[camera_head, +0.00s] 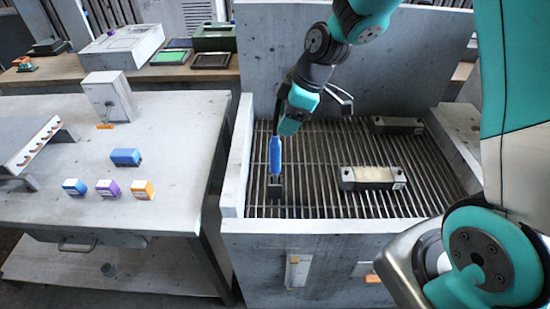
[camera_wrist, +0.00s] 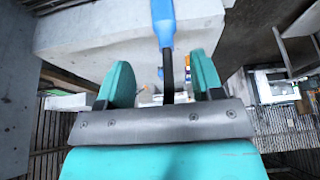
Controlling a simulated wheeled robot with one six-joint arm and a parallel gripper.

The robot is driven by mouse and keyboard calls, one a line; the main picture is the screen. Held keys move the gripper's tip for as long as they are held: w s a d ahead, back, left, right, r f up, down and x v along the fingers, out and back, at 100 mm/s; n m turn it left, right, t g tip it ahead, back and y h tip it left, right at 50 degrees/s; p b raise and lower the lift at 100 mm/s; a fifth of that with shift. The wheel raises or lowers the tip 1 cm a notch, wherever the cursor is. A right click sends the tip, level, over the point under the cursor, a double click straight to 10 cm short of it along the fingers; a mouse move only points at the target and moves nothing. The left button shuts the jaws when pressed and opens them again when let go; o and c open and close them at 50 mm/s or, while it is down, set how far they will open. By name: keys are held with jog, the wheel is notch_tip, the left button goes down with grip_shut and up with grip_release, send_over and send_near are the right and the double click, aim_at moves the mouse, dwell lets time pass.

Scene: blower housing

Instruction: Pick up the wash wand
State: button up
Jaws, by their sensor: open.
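The wash wand (camera_head: 275,155) has a blue handle and stands roughly upright over the left part of the slatted grate (camera_head: 320,205), with a dark block-like part at its lower end. My gripper (camera_head: 290,120) is at the upper end of the blue handle. In the wrist view, the wand's blue part (camera_wrist: 163,22) is at the top centre and a thin black stem runs down between the two teal fingers of my gripper (camera_wrist: 160,70). The fingers are open, with visible gaps on both sides of the stem. The contact between the wand and the grate is unclear.
A dark block with a pale top (camera_head: 372,177) lies on the grate to the right, and another dark block (camera_head: 397,125) lies behind. Grey walls (camera_head: 236,165) border the grate. The left table (camera_head: 185,150) holds small coloured boxes (camera_head: 108,188).

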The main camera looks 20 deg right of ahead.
aim_at(277, 143)
jog(key=p+x, duration=0.1)
jog(key=x, duration=0.3)
jog(key=s+p+x, duration=0.1)
jog(key=x, duration=0.1)
jog(key=shift+w+a+f+p, duration=0.15)
jog(key=shift+a+f+p, duration=0.05)
jog(key=shift+f+p, duration=0.15)
jog(key=shift+w+a+f, duration=0.15)
jog(key=shift+f, duration=0.4)
grip_shut()
